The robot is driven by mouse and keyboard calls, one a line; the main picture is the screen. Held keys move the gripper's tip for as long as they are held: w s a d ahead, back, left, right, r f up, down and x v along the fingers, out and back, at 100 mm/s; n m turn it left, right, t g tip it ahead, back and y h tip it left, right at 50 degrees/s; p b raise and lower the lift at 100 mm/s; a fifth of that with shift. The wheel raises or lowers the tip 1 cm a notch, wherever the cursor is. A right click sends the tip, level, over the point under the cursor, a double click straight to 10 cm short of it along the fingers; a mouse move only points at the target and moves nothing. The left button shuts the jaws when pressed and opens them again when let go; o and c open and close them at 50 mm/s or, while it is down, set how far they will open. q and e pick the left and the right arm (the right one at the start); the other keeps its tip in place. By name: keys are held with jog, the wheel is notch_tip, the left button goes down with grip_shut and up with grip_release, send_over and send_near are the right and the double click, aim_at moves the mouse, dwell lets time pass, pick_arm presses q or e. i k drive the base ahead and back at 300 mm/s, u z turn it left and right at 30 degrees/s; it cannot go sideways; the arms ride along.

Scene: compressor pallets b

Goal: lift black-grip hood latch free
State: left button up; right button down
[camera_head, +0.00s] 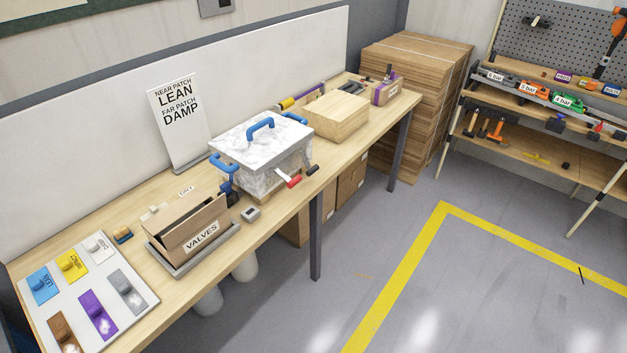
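The hood (262,140) is a white-and-grey mottled box with a blue handle on its lid and more blue handles at its sides. It stands on the middle of the workbench (282,212). The black-grip latch (312,169) sticks out from the hood's front face near its right end. The red-grip latch (293,181) sticks out just left of it. How the latches are fastened is too small to tell. Neither of my grippers shows in the head view.
Left of the hood are an open "VALVES" box (201,236) on a grey tray, a small grey device (251,213) and a board of coloured switches (132,312). A cardboard box (336,115) stands right of it. The floor (480,290) in front is clear.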

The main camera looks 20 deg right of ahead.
aim_at(315, 167)
jog(key=z, duration=0.4)
jog(key=i, duration=1.1)
jog(key=u, duration=0.3)
